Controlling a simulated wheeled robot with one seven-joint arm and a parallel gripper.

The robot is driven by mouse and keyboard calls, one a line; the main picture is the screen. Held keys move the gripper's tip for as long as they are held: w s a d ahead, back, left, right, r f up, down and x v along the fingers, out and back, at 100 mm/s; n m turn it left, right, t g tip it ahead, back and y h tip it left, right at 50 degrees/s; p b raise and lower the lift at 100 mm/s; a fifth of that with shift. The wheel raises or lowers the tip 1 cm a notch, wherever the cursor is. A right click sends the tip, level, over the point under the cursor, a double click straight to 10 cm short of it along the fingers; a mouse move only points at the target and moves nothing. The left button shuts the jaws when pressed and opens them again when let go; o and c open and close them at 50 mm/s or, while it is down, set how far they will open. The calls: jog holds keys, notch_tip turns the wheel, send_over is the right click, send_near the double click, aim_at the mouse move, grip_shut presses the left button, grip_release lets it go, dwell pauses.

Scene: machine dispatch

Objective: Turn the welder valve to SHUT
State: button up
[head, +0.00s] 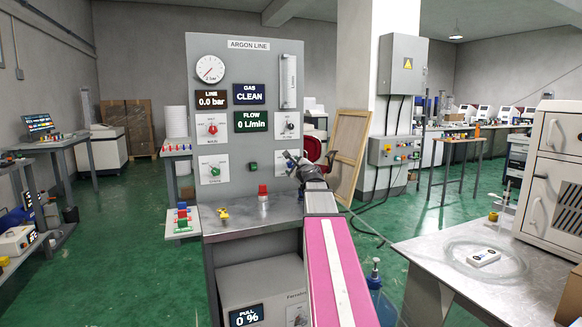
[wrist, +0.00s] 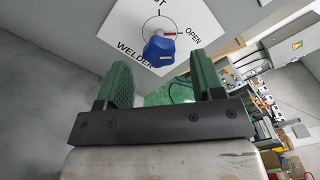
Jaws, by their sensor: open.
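The welder valve (wrist: 158,52) is a blue knob on a white plate marked WELDER and OPEN (wrist: 193,33). A red mark on the dial lies on the side towards OPEN. My gripper (wrist: 163,75) is open, its two green-padded fingers apart, with the knob showing between and just beyond the tips. I cannot tell whether a finger touches the knob. In the head view my gripper (head: 291,157) is at the lower right of the grey ARGON LINE panel (head: 247,72), and it mostly hides the welder valve there.
A red knob (head: 212,130), a green knob (head: 214,171), a black knob (head: 290,125) and a green button (head: 253,166) are on the panel. A red-capped part (head: 263,191) and a yellow part (head: 223,214) stand on the ledge below. A table (head: 435,243) is at right.

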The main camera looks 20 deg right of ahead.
aim_at(291, 165)
jog(key=w, duration=0.3)
jog(key=shift+w, duration=0.35)
jog(key=c, duration=0.9)
